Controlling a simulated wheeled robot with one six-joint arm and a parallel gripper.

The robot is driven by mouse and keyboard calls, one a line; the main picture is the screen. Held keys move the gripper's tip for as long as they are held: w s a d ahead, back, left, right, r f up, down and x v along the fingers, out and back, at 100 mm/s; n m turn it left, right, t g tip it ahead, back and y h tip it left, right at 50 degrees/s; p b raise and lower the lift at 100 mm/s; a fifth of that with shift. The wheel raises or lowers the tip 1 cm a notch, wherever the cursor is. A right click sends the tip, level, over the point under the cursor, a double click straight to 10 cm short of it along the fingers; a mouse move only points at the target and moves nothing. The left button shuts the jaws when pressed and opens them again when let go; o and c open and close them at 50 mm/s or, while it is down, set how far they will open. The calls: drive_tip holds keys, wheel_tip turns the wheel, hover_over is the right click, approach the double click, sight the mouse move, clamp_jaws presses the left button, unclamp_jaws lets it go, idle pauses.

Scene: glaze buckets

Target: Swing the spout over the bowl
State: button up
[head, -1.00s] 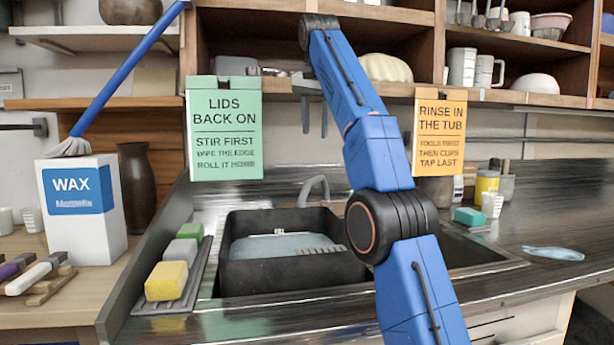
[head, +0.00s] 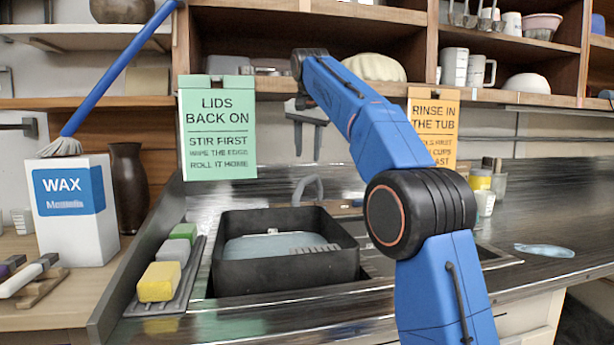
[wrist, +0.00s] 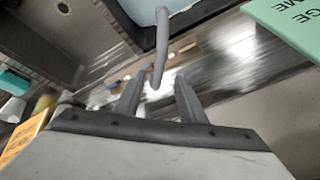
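The grey curved spout (head: 309,188) rises behind the sink, and its free end leans over the black tub (head: 290,268) in the left part of the sink. In the wrist view the spout (wrist: 161,45) runs from over the tub's water down to the gap between my fingers. My gripper (head: 308,156) points down above and behind the tub, close above the spout. Its fingers (wrist: 158,80) are apart, with no visible contact on the spout. The sink bowl (wrist: 45,35) shows a drain hole in the wrist view; my arm mostly hides this bowl in the head view.
A green sign (head: 218,130) hangs left of my gripper and an orange sign (head: 434,122) hangs right, partly behind my arm. Shelves (head: 340,92) cross behind the gripper. Sponges (head: 160,281) lie left of the tub. The right counter holds a blue cloth (head: 544,251).

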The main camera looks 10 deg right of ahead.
sight(307, 179)
drive_tip(key=x, duration=0.9)
drive_tip(key=shift+f, duration=0.15)
drive_tip(key=shift+c, duration=0.2)
clamp_jaws()
